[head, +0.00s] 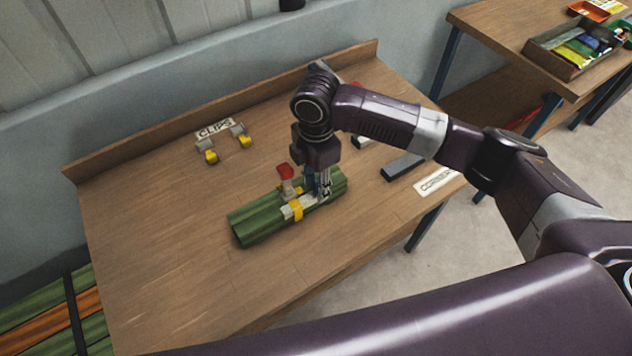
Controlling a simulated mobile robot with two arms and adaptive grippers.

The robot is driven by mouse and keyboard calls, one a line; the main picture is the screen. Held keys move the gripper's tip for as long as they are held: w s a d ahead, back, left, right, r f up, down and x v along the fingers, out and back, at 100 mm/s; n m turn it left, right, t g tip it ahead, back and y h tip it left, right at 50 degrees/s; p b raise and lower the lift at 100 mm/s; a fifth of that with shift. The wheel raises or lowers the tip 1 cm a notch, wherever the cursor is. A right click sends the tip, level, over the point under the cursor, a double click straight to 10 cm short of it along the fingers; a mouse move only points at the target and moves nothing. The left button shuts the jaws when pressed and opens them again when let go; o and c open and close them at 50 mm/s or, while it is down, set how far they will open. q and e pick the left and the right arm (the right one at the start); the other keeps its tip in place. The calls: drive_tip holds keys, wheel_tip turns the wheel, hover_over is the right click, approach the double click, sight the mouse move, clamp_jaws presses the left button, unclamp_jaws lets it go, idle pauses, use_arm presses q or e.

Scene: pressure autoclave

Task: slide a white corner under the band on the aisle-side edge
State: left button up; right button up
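A bundle of green lengths (258,221) lies on the wooden table, with a yellow band (297,210) across it. A pale, whitish piece (309,201), which looks like a corner, sits along the bundle's lower-right edge beside the band. Whether it is under the band is too small to tell. A grey part with a red top (286,173) stands on the bundle by the band. My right gripper (320,193) points down at the bundle just right of the band, its fingers close to the pale piece. Its grip is unclear. My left gripper is out of view.
A dark bar (403,166) and a partly covered label (437,181) lie at the right edge. The table front is clear. Another table (500,35) holds trays.

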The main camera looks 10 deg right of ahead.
wheel_tip(320, 180, up, 12)
idle(0.5)
